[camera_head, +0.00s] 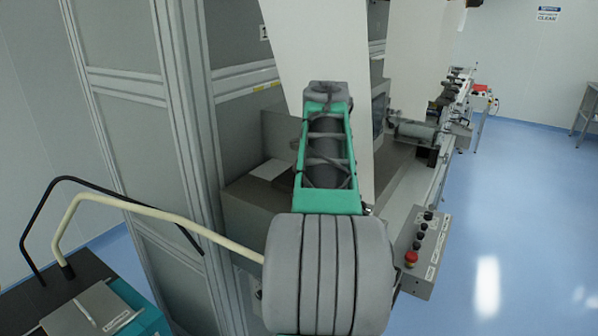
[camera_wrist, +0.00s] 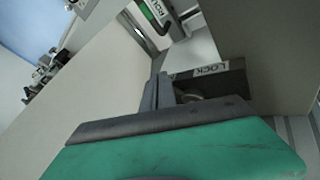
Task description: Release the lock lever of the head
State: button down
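In the wrist view my gripper (camera_wrist: 160,92) reaches forward from its green body, its two dark fingers close together and seemingly shut with nothing seen between them. A dark block (camera_wrist: 232,82) with a white LOCK label (camera_wrist: 197,72) is just ahead and right of the fingertips. A rounded grey part (camera_wrist: 193,97) shows below the label, partly hidden behind my gripper; I cannot tell whether it is the lock lever. I cannot tell whether the fingers touch the block. In the head view my arm hides the gripper and the lock area.
A pale panel (camera_wrist: 110,75) lies left of my fingers and a grey wall (camera_wrist: 265,45) right. In the head view, a control box (camera_head: 425,250) with a red button stands right of my arm; blue floor (camera_head: 530,220) is open further right.

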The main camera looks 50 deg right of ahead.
jog(key=s+a+r+b, duration=0.2)
jog(key=s+a+r, duration=0.1)
jog(key=s+r, duration=0.5)
jog(key=shift+a+r, duration=0.2)
jog(key=shift+r, duration=0.35)
jog(key=shift+s, duration=0.15)
